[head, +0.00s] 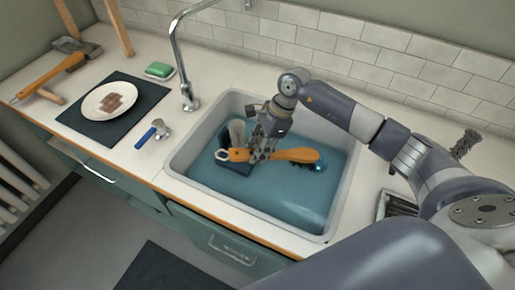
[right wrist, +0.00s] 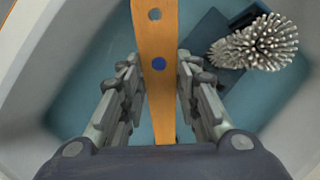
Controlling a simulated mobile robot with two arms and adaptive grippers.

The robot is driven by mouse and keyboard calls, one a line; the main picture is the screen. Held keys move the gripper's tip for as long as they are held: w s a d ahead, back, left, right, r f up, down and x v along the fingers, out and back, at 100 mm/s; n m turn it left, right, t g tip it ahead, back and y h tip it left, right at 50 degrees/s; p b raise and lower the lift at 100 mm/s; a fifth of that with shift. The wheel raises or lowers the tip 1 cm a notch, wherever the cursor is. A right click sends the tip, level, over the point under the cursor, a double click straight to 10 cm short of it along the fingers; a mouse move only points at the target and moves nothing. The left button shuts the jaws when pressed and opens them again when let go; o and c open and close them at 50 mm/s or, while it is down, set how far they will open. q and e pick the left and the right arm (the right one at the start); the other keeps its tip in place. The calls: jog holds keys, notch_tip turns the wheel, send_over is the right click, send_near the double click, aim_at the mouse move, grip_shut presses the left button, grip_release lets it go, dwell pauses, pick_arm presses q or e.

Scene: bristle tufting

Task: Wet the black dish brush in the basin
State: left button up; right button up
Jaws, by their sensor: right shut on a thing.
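The black dish brush (head: 300,155) has an orange handle with a ring at its left end and dark bristles under its right end. It lies roughly level over the basin (head: 341,190), which holds blue water. The dark bristles are at the water surface; how deep they reach is hard to tell. My right gripper (head: 262,152) is shut on the orange handle, inside the basin's rim. In the right wrist view the handle (right wrist: 157,70) runs between the two fingers (right wrist: 160,92); the bristles are out of that view. My left gripper is not in view.
A pale-bristled brush (right wrist: 258,42) stands by a dark blue block (right wrist: 205,35) at the basin's left side. A faucet (head: 176,60) rises behind. Left on the counter are a blue-handled brush (head: 147,138), a plate (head: 92,101), green soap (head: 159,70) and orange-handled tools (head: 55,76).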

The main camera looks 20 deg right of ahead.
jog(key=shift+r, duration=0.1)
notch_tip(320, 180, up, 16)
jog(key=p, duration=0.8)
dwell(1.0)
jog(key=shift+r, duration=0.1)
dwell(1.9)
jog(key=shift+r+p, duration=0.85)
jog(key=shift+r, duration=1.05)
